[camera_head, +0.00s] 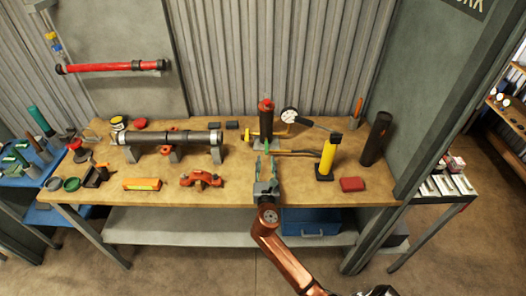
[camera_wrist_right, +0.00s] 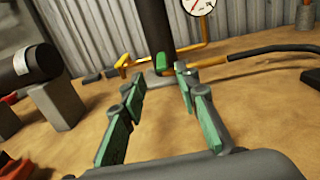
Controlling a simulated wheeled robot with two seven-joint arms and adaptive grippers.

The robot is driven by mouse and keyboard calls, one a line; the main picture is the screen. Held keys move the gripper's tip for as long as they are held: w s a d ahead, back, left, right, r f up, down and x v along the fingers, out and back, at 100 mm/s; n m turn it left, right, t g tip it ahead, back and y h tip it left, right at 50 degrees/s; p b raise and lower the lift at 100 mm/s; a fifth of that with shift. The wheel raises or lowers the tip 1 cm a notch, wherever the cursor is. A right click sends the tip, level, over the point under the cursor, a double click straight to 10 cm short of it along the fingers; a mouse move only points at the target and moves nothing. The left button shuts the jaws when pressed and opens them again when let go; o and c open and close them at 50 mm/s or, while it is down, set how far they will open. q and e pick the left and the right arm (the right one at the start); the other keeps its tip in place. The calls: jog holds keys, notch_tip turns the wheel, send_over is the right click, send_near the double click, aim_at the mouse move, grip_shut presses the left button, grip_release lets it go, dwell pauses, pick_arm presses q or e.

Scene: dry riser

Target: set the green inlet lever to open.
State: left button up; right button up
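The green inlet lever (camera_wrist_right: 162,63) shows small in the right wrist view, at the foot of a dark upright pipe (camera_wrist_right: 155,25). In the head view that pipe (camera_head: 266,122) has a red top and stands at the back middle of the bench. My right gripper (camera_head: 265,164) reaches in from the front, just in front of the pipe. In the wrist view its two green-padded fingers (camera_wrist_right: 160,92) are spread with nothing between them. The lever appears beyond the fingertips, between them in the picture, seemingly apart from them. My left gripper is not in view.
A grey pipe on supports (camera_head: 172,138) and orange clamp (camera_head: 202,178) lie left. The bench's front right is mostly bare.

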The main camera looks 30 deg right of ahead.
aim_at(266, 150)
jog(key=b+x, duration=0.1)
jog(key=x, duration=0.5)
jog(key=shift+w+d+r, duration=0.1)
jog(key=shift+w+d, duration=0.15)
jog(key=shift+c, duration=0.3)
grip_shut()
